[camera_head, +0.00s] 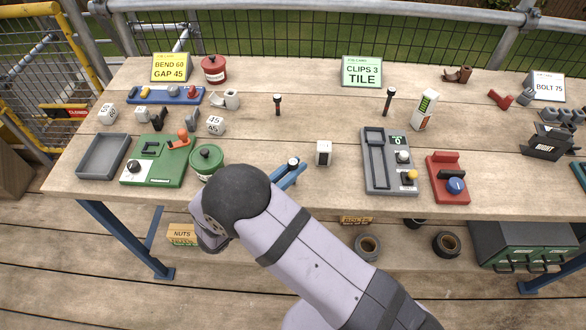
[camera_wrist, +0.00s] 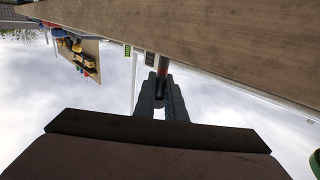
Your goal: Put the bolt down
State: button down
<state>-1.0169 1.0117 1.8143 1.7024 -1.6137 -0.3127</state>
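In the wrist view the fingers (camera_wrist: 160,92) close together around a dark and reddish shaft (camera_wrist: 163,68), which looks like this bolt. Its lower part is hidden by the fingers. I cannot tell whether the bolt touches the bench. Two similar bolts stand upright further back, one at the middle (camera_head: 278,103) and one to its right (camera_head: 388,100).
A white block (camera_head: 323,153) stands close right of my gripper. A green lidded pot (camera_head: 206,160) and a green fixture (camera_head: 158,165) are to the left. A grey fixture (camera_head: 375,165) and a red one (camera_head: 447,180) are to the right. The bench centre is fairly clear.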

jog(key=shift+r, duration=0.2)
notch_tip(320, 180, up, 10)
jog(key=shift+f+b, duration=0.15)
jog(key=shift+b, duration=0.3)
dwell(0.3)
jog(key=shift+f, duration=0.1)
dwell(0.8)
jog(key=shift+f+p, duration=0.65)
jog(key=shift+f, duration=4.1)
jog(key=shift+f, duration=0.2)
jog(key=c, duration=1.8)
grip_release()
jog(key=shift+b, duration=0.3)
